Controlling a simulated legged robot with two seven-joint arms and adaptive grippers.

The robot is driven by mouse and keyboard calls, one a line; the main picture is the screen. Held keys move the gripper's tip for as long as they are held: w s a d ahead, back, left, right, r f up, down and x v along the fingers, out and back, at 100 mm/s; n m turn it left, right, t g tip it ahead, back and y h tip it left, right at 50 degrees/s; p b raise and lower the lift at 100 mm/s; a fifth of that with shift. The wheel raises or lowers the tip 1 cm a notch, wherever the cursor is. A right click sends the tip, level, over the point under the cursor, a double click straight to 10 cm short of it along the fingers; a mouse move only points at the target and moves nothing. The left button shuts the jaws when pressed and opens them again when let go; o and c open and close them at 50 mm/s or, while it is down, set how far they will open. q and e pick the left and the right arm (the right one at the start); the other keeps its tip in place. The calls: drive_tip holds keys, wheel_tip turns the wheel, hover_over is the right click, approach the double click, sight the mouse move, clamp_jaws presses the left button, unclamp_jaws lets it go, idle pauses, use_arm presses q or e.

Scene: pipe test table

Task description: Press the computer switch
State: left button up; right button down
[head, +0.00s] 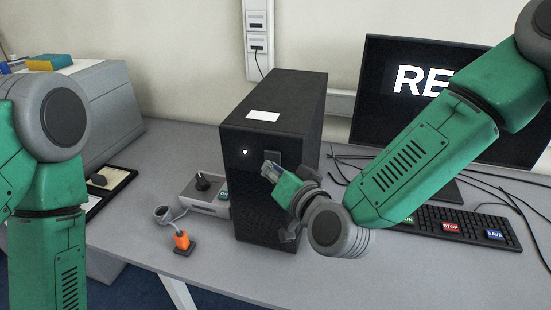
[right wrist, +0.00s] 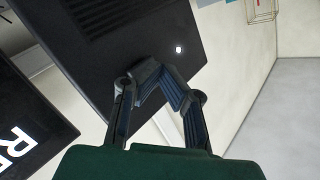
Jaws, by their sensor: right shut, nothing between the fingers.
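The computer is a black tower (head: 270,110) standing upright on the grey table, with a white label on top. Its switch (head: 245,152) is a small glowing white spot high on the front face. My right gripper (head: 268,170) is shut and empty in front of the tower, a little right of and below the lit switch. In the right wrist view the shut fingers (right wrist: 152,72) are in front of the dark tower face (right wrist: 130,45), and the lit switch (right wrist: 179,49) shows just beyond them. I cannot tell whether the fingertips touch the tower. My left gripper is out of view.
A monitor (head: 385,85) showing "RE", partly hidden by my right arm, stands at right. A keyboard (head: 465,225) with coloured keys and loose cables lie before it.

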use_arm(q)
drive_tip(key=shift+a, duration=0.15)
use_arm(e)
drive_tip(key=shift+w+d, duration=0.3)
drive_tip(key=shift+w, duration=0.05)
idle(0.5)
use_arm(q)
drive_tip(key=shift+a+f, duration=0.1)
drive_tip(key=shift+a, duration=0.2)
use_arm(e)
drive_tip(key=shift+a, duration=0.35)
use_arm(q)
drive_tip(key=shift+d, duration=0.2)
use_arm(e)
drive_tip(key=shift+w+d+r, duration=0.1)
drive_tip(key=shift+w+d, duration=0.2)
drive_tip(key=shift+d, duration=0.05)
drive_tip(key=shift+a, duration=0.15)
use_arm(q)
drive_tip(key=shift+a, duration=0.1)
use_arm(e)
drive_tip(key=shift+s+a, duration=0.6)
drive_tip(key=shift+s, duration=0.1)
